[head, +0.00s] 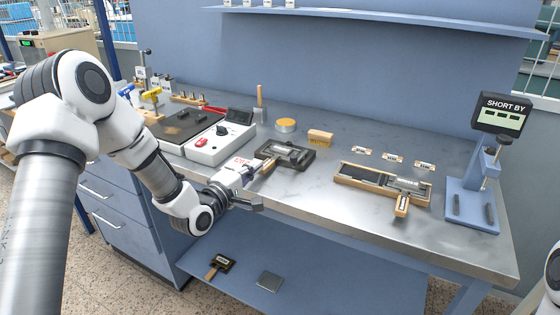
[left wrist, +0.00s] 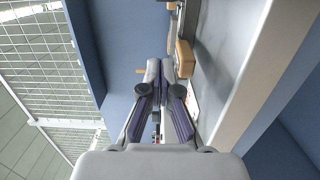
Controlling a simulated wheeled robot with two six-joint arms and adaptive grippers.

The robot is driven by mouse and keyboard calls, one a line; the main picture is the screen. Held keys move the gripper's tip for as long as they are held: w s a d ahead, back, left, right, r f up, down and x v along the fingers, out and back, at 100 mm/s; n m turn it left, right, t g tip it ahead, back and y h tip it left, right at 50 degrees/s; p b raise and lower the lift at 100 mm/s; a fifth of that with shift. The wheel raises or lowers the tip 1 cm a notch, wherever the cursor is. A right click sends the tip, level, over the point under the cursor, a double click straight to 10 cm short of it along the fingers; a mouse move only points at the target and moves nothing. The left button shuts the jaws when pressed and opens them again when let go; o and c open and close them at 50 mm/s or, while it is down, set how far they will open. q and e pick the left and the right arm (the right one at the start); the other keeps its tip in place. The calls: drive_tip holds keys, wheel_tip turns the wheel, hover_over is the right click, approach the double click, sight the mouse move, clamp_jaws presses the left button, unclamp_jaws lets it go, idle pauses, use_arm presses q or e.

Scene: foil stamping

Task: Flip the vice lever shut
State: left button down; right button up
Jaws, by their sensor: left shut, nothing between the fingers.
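The vice (head: 292,154) is a dark base with grey metal jaws on the bench, left of centre in the head view. A wooden block-like handle (left wrist: 184,60), seemingly the same one, shows close to the right of the fingertips in the left wrist view. My right gripper is out of view.
A white control box (head: 217,144) with a red switch stands left of the vice. A wooden tray (head: 345,180) with a handled tool lies to the right, and a blue gauge stand (head: 473,205) stands at the right end. Bare bench lies between vice and tray.

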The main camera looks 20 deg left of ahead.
sight(269, 166)
use_arm(q)
drive_tip(key=w, duration=0.1)
drive_tip(key=w+d, duration=0.1)
drive_tip(key=w, duration=0.3)
drive_tip(key=shift+w+d+p, duration=0.2)
drive_tip(key=shift+d+p, duration=0.1)
drive_tip(key=shift+d, duration=1.7)
drive_tip(key=shift+a, duration=0.15)
